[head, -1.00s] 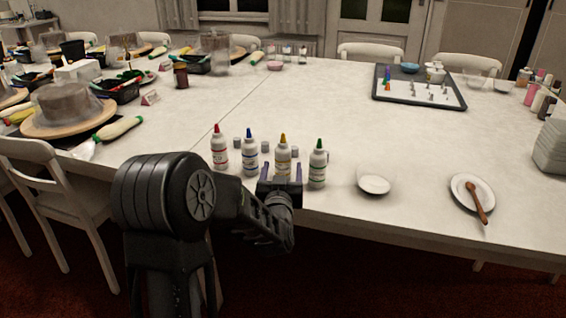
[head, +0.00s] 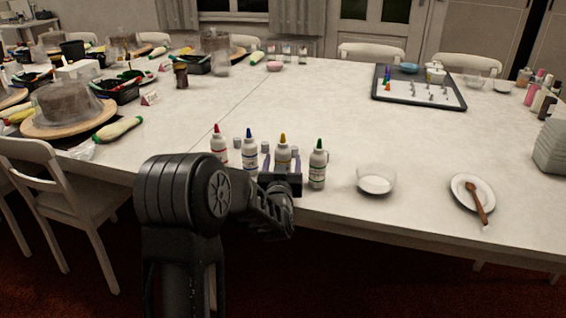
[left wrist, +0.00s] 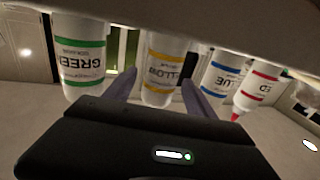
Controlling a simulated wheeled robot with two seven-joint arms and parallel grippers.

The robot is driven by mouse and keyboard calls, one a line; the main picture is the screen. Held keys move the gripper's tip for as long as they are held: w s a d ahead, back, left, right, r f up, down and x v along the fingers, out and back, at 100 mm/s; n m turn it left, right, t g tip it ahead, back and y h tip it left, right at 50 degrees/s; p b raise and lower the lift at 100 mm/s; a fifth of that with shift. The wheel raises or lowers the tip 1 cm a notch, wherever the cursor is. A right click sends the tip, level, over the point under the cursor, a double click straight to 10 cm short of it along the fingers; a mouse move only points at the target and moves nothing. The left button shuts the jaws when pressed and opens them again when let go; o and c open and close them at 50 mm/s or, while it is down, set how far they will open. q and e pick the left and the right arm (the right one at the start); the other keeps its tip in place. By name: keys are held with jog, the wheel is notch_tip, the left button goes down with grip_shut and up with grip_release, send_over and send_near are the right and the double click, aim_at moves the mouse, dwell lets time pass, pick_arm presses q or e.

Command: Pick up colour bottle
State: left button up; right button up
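Several white colour bottles stand in a row near the table's front edge: red-capped (head: 219,146), blue-capped (head: 250,153), yellow-capped (head: 283,150) and green-capped (head: 318,166). My left gripper (head: 282,163) is open, with one finger on each side of the yellow bottle. In the left wrist view, which is upside down, the yellow bottle (left wrist: 163,68) stands between the two spread fingers (left wrist: 158,84), with small gaps beside it. The green bottle (left wrist: 79,55), blue bottle (left wrist: 222,78) and red bottle (left wrist: 258,90) stand outside the fingers. My right gripper is not in view.
A dark tray (head: 385,95) with small nozzles is at the back right. Cake stands crowd the left. The table's middle is clear.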

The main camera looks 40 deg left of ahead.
aim_at(283, 151)
pick_arm(q)
jog(key=c, duration=0.8)
notch_tip(283, 151, up, 10)
jog(key=shift+r+p, duration=0.1)
jog(key=shift+p, duration=0.95)
jog(key=shift+o, duration=1.2)
jog(key=c, duration=0.3)
